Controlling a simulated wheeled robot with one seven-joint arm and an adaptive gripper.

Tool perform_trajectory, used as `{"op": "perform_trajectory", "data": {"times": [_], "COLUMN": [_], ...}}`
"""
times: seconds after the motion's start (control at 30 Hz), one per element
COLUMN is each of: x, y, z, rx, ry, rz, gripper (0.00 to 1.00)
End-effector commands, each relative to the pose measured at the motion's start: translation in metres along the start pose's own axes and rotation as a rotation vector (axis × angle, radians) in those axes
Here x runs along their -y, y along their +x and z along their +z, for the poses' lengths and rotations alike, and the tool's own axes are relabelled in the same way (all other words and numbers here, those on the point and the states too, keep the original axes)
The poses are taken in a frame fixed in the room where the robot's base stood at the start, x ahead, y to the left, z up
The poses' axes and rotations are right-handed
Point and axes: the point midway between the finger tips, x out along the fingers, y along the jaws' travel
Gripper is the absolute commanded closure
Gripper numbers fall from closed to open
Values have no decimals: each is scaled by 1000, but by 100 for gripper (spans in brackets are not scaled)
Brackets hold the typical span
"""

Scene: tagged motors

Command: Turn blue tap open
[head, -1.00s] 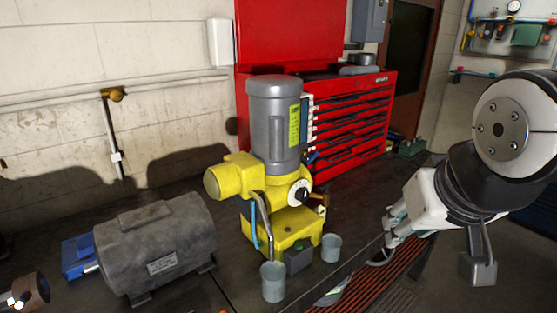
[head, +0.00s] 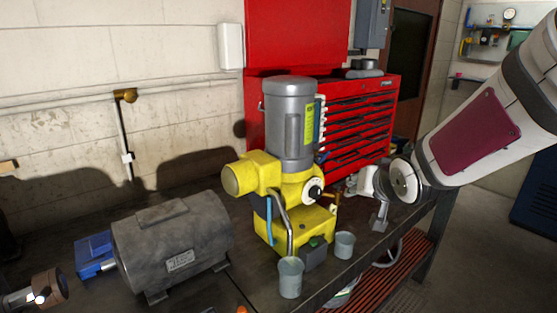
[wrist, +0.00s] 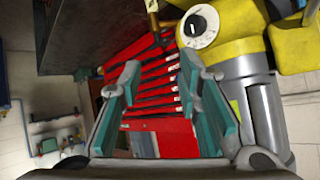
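A small blue lever (head: 322,157), probably the blue tap, sits at the right side of the yellow and grey motor (head: 290,125), above its white dial. It is small and partly unclear. The motor stands upright on the bench. My gripper (head: 352,185) is just right of the motor in the head view, its fingers partly hidden. In the wrist view my gripper (wrist: 172,92) is open, with nothing between its teal-padded fingers. There the motor's dial (wrist: 199,26) lies beyond the fingers at upper right. I cannot make out the blue lever in the wrist view.
A brass tap (head: 334,202) sticks out below the dial. Two grey cups (head: 290,278) stand in front of the motor. A dark grey motor (head: 175,240) lies at left. A red tool chest (head: 360,105) stands behind. The bench's right edge is close to my arm.

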Motion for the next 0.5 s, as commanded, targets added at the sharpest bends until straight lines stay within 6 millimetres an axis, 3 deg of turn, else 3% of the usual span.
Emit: {"op": "perform_trajectory", "data": {"times": [0.03, 0.2, 0.33, 0.5], "x": [-1, 6, 8, 4], "y": [24, 76, 103, 118], "z": [1, -6, -15, -29], "rx": [-19, -120, -204, -303], "ry": [45, 221, 385, 571], "rz": [-38, -201, -339, -485], "gripper": [69, 69, 69, 69]}}
